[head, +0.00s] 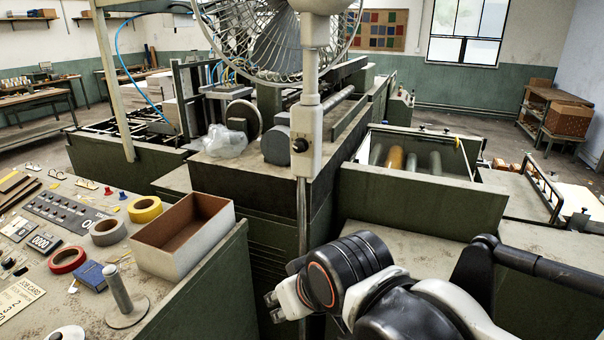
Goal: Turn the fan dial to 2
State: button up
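The fan has a wire cage (268,45) at the top, cut off by the upper edge of the head view. Its pale control housing (310,110) sits on a thin metal pole (302,210). A small black dial (299,145) is on the front of the housing. Its setting and any numbers are too small to read. My gripper (272,306) is low in the middle of the view, below the dial and apart from it. Its dark tips point left, and the wrist hides much of it. I cannot tell how far it is open.
A green machine (420,200) with rollers stands behind and to the right of the pole. At left, a bench holds an open cardboard box (185,238), tape rolls (145,209) and a metal spindle (122,297). A crumpled clear bag (224,142) lies left of the housing.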

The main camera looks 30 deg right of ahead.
aim_at(300, 145)
jog(key=k+j, duration=0.1)
jog(key=j, duration=0.4)
jog(key=k+j+z, duration=0.1)
jog(key=j, duration=0.35)
jog(key=k+j, duration=0.1)
jog(key=j, duration=0.4)
jog(key=k+j, duration=0.1)
jog(key=j, duration=0.35)
jog(key=i+l, duration=0.1)
jog(key=l, duration=0.15)
jog(key=i+l, duration=0.15)
jog(key=l, duration=0.1)
